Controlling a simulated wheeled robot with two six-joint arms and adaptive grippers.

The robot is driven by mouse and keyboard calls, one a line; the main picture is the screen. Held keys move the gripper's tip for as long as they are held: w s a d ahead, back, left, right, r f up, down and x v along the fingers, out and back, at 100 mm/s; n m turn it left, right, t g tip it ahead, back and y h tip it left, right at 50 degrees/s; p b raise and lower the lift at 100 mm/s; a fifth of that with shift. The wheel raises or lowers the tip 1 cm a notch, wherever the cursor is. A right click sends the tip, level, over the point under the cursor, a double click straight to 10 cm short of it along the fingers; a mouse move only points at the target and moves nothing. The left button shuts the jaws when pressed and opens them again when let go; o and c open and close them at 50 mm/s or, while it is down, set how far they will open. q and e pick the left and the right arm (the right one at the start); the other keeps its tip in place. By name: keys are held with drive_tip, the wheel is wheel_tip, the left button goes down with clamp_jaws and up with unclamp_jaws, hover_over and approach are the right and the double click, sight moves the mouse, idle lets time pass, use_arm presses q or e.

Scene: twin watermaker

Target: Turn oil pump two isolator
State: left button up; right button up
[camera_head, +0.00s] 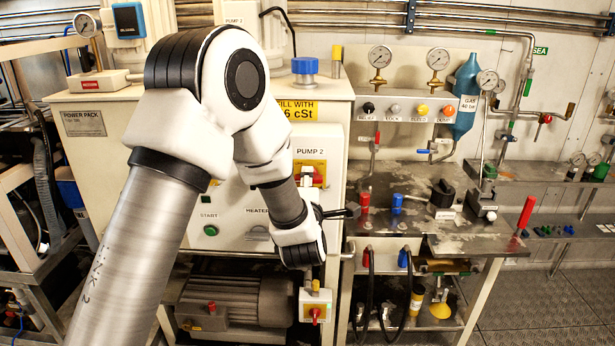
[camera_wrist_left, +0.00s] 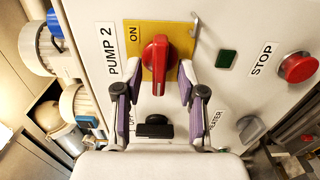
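The pump 2 isolator is a red rotary handle (camera_wrist_left: 155,60) on a yellow plate marked ON, beside the PUMP 2 label (camera_wrist_left: 106,50) in the left wrist view. The handle runs nearly up and down in that picture. My left gripper (camera_wrist_left: 157,74) is open, with one purple-padded finger on each side of the handle's lower end. I see gaps beside the handle; nothing is gripped. In the head view the isolator (camera_head: 319,178) shows partly behind my left arm, under the PUMP 2 label. My right gripper is not in view.
A black knob (camera_wrist_left: 153,128) sits below the isolator in the wrist view, with a red stop button (camera_wrist_left: 297,68) and a green indicator (camera_wrist_left: 226,59) to its right. In the head view, a workbench (camera_head: 470,238) with valves and gauges stands to the right.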

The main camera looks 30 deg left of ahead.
use_arm(q)
drive_tip(key=shift+w+d, duration=0.2)
drive_tip(key=shift+w, duration=0.25)
drive_tip(key=shift+s+a, duration=0.1)
drive_tip(key=shift+a, duration=0.05)
clamp_jaws()
drive_tip(key=shift+m, duration=0.3)
drive_tip(key=m, duration=1.7)
drive_tip(key=shift+m, duration=0.3)
